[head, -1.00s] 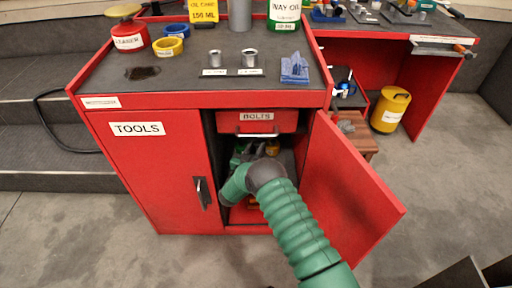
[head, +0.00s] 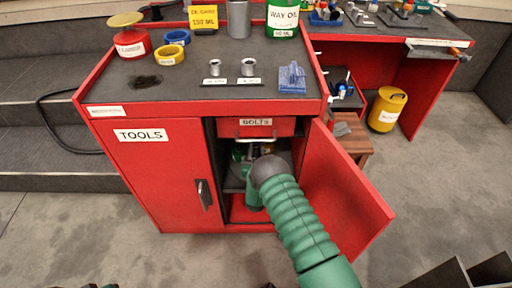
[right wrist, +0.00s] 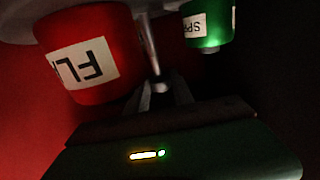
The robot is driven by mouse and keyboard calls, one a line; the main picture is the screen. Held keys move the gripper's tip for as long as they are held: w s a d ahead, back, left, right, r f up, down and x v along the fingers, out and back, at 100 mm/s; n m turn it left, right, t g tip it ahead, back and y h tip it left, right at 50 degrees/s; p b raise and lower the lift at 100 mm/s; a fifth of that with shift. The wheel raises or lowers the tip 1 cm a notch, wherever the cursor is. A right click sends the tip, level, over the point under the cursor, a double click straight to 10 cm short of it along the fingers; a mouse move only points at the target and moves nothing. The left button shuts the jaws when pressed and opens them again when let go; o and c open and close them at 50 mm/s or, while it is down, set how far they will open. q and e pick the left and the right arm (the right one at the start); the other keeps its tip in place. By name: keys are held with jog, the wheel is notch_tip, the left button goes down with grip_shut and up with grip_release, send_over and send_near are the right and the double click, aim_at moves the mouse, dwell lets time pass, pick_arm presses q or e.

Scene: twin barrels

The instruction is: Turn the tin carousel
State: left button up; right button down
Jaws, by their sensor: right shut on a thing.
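The tin carousel (right wrist: 205,8) shows at the top of the dark right wrist view as a pale edge. A red tin (right wrist: 90,60) with a label starting "FL" and a green tin (right wrist: 208,28) marked "SPR" are by it. My right gripper (right wrist: 161,90) is shut on a thin metal post (right wrist: 148,45) between these tins. In the head view my right forearm reaches into the open cupboard and hides the gripper and most of the carousel. A green tin (head: 238,155) shows inside the cupboard. My left gripper is not in view.
The open red door (head: 345,195) stands right of my arm, and the shut TOOLS door (head: 165,180) is on the left. The BOLTS drawer (head: 256,127) is above the opening. Tins and rings stand on the worktop (head: 190,85).

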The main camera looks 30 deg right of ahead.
jog(key=shift+s+d+f+n+t+y+p, duration=0.1)
jog(key=shift+n+t+y+p, duration=0.25)
jog(key=shift+n+y, duration=0.4)
jog(key=shift+s+f+n+t+y+p, duration=0.15)
jog(key=shift+n+t+y, duration=0.35)
jog(key=shift+y, duration=0.45)
jog(key=shift+d+n+t+y, duration=0.15)
jog(key=shift+n+t+y, duration=0.3)
jog(key=shift+n+y, duration=1)
jog(key=shift+y, duration=0.65)
jog(key=shift+d, duration=0.1)
jog(key=c, duration=1.4)
grip_release()
jog(key=shift+o, duration=1.4)
jog(key=shift+r, duration=0.2)
